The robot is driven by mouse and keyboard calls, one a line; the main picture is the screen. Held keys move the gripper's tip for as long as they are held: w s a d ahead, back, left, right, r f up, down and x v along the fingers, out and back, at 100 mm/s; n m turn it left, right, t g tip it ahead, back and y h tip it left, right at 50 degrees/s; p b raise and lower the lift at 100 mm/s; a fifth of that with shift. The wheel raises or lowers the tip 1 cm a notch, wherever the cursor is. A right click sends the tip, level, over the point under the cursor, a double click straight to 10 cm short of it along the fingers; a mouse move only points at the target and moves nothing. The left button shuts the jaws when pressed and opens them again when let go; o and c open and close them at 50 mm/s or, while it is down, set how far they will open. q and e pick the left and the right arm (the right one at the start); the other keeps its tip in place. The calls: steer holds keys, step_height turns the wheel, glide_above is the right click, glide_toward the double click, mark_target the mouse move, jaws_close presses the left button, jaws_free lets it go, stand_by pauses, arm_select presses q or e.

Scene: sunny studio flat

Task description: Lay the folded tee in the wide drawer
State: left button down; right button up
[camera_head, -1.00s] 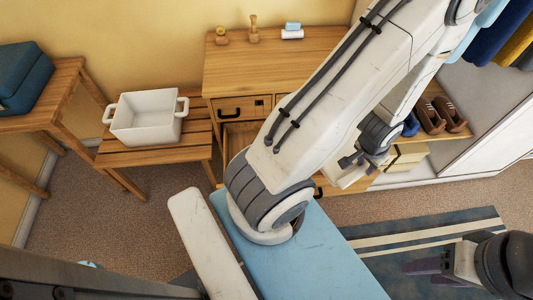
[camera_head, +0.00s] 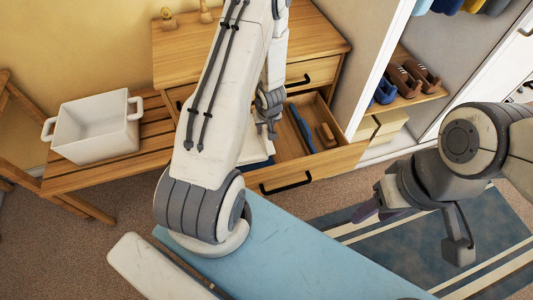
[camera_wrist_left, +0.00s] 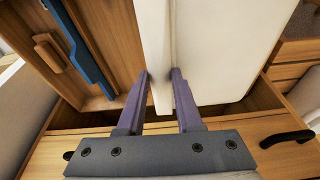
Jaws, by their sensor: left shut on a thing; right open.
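The folded tee (camera_head: 256,150) is a white slab, partly hidden by my left arm in the head view. It fills much of the left wrist view (camera_wrist_left: 225,45). My left gripper (camera_head: 266,130) is shut on its edge, with the purple fingers (camera_wrist_left: 160,78) on either side. The tee is at the left part of the open wide drawer (camera_head: 345,158); I cannot tell whether it touches the drawer floor. My right gripper (camera_head: 366,209) is open and empty, above the striped rug, apart from the drawer.
A blue item (camera_head: 301,129) and a brown wooden item (camera_head: 326,135) lie in the drawer's right part. A white tub (camera_head: 95,130) stands on a slatted bench. A light-blue board (camera_head: 290,250) is in front. Shoes (camera_head: 405,80) sit on the right shelf.

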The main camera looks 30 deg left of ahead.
arm_select(q)
steer(key=shift+s+d+f+b+x, duration=0.1)
steer(key=shift+s+d+b+x, duration=0.35)
steer(key=shift+x, duration=1.35)
steer(key=shift+s+f+b+x, duration=0.15)
steer(key=shift+b+x, duration=0.6)
steer(key=shift+x, duration=1)
steer(key=shift+s+d+f+b+x, duration=0.1)
steer(key=shift+s+d+b+x, duration=0.35)
steer(key=shift+x, duration=1.35)
steer(key=shift+w+a, duration=0.15)
steer(key=shift+a, duration=0.1)
steer(key=shift+f+b, duration=0.55)
steer(key=shift+b, duration=0.05)
steer(key=c, duration=0.6)
jaws_free()
